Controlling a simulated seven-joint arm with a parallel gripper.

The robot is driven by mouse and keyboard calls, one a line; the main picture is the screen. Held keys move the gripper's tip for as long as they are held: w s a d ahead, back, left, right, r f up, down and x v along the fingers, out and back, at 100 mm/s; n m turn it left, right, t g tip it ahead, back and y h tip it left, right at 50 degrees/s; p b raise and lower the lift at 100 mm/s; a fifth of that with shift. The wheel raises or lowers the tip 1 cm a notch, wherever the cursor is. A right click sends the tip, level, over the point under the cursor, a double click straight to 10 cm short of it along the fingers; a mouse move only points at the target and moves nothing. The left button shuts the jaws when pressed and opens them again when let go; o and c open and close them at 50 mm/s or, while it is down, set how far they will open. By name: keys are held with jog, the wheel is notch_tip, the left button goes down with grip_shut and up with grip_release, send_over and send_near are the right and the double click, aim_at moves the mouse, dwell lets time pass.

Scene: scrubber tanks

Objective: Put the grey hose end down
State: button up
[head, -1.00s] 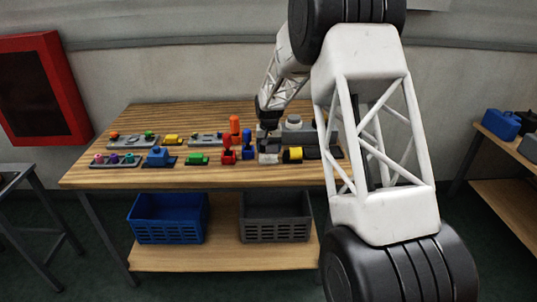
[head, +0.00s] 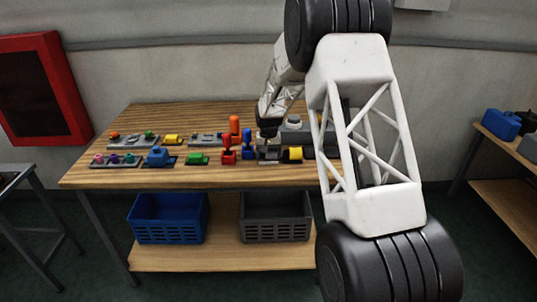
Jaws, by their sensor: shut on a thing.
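My gripper (head: 268,142) is low over the right part of the wooden table (head: 110,183), beside the blue upright piece (head: 247,145). It is shut on a small grey thing (head: 268,154), which looks like the grey hose end. The hold is too small in the picture to see clearly. I cannot tell whether the grey piece touches the table or a base under it.
A yellow-and-black piece (head: 292,154) is close on the right, with a grey tank (head: 294,131) behind. Red (head: 228,151) and orange (head: 234,126) pieces stand left. A blue crate (head: 168,219) and a dark grey crate (head: 275,217) sit on the lower shelf.

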jog(key=o, duration=0.7)
jog(key=shift+r, duration=0.1)
notch_tip(320, 180, up, 12)
jog(key=shift+r, duration=0.1)
dwell(0.3)
dwell(0.7)
